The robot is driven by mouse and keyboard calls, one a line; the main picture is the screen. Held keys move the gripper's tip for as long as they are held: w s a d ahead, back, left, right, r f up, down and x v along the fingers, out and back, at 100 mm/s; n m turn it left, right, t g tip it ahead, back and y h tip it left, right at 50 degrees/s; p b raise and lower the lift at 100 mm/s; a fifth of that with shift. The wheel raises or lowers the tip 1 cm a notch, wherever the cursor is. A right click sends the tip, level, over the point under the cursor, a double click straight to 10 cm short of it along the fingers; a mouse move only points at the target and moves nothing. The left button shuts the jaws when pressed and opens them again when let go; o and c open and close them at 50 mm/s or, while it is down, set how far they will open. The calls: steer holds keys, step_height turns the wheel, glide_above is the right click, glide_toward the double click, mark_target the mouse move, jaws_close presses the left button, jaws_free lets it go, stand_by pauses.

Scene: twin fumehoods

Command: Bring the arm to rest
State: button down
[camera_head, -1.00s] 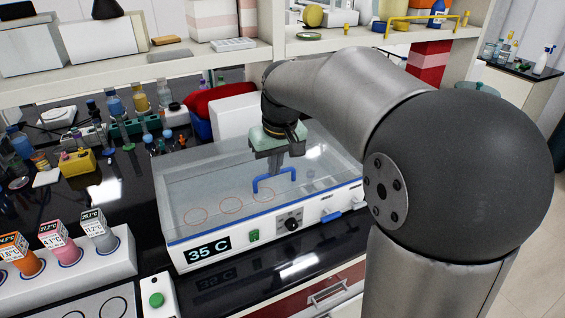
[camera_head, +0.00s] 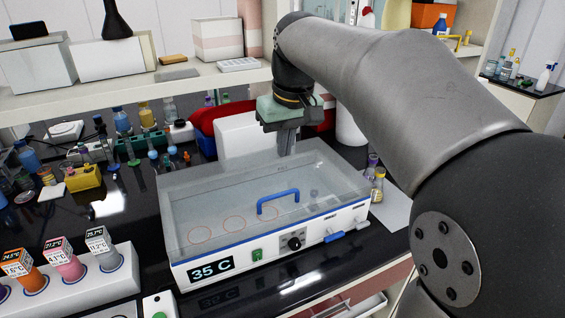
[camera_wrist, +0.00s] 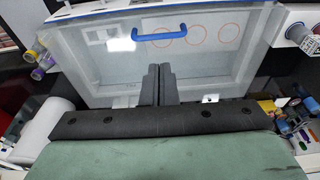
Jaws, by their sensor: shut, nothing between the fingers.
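My gripper (camera_head: 287,143) hangs from my arm above the back part of a box-shaped device (camera_head: 240,222) with a clear lid and a "35 C" display. The fingers are shut and empty, and they are clear of the lid's blue handle (camera_head: 278,197). In the wrist view, the two fingers of my gripper (camera_wrist: 158,70) are side by side over the lid, with the blue handle (camera_wrist: 160,38) beyond them. My arm covers part of the shelf and the right side of the head view.
A rack of orange, pink and grey bottles (camera_head: 70,272) stands at the front left. Small bottles (camera_head: 375,180) stand right of the device. A shelf (camera_head: 190,82) with boxes runs behind. A red drawer (camera_head: 345,305) stands open below the bench.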

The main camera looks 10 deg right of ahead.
steer(key=s+d+f+m+g, duration=0.1)
steer(key=s+d+f+m, duration=0.1)
steer(key=s+f, duration=1.9)
steer(key=shift+s+h, duration=0.3)
